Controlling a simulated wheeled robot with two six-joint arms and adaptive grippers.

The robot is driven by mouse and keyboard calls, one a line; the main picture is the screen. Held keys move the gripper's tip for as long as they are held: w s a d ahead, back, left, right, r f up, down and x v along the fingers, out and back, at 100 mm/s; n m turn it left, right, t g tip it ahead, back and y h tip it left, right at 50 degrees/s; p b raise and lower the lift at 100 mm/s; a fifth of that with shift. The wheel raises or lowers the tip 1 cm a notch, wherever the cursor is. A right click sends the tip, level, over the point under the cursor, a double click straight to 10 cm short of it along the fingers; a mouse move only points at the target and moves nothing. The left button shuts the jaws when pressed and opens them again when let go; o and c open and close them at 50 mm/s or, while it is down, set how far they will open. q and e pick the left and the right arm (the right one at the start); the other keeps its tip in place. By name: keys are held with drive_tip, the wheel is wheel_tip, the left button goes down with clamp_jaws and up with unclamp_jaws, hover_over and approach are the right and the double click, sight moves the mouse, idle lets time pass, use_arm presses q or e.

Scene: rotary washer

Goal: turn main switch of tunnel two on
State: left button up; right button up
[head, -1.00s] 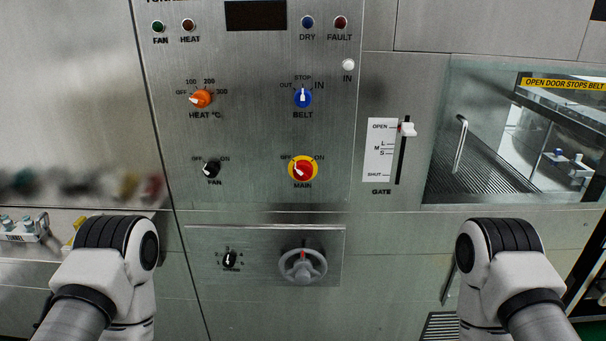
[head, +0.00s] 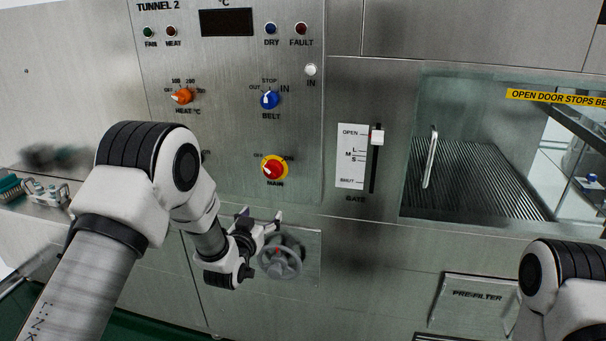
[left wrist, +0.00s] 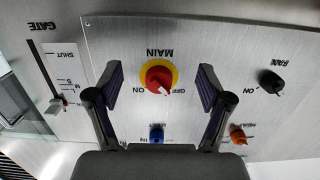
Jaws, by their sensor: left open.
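The main switch (head: 274,169) is a red knob on a yellow plate, low on the TUNNEL 2 panel. Its white mark points up-left to OFF. In the left wrist view, which is upside down, the switch (left wrist: 158,77) appears between my two fingers, its mark toward OFF. My left gripper (head: 262,215) is open and empty, just below the switch in the head view and apart from it. The left wrist view also shows the open left gripper (left wrist: 161,72). My left arm hides most of the black fan switch in the head view; it shows in the wrist view (left wrist: 270,82). My right gripper is out of view.
The blue belt switch (head: 270,99) and orange heat knob (head: 182,96) sit above the main switch. A grey handwheel (head: 280,262) stands out just below my left gripper. The gate slider (head: 377,138) is to the right, beside a glass door with a handle (head: 430,157).

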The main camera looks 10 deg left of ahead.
use_arm(q)
approach(271, 174)
wheel_tip(271, 174, down, 3)
drive_tip(key=w, duration=0.2)
wheel_tip(271, 174, up, 2)
drive_tip(key=t, duration=0.1)
drive_tip(key=w, duration=0.2)
drive_tip(key=w+p, duration=0.1)
drive_tip(key=w, duration=0.2)
drive_tip(key=w+p, duration=0.1)
drive_tip(key=w, duration=0.1)
drive_tip(key=shift+w+d+r, duration=0.1)
drive_tip(key=shift+w+d, duration=0.1)
drive_tip(key=shift+d, duration=0.1)
drive_tip(key=shift+w+a, duration=0.25)
drive_tip(key=shift+d, duration=0.1)
drive_tip(key=c, duration=1.2)
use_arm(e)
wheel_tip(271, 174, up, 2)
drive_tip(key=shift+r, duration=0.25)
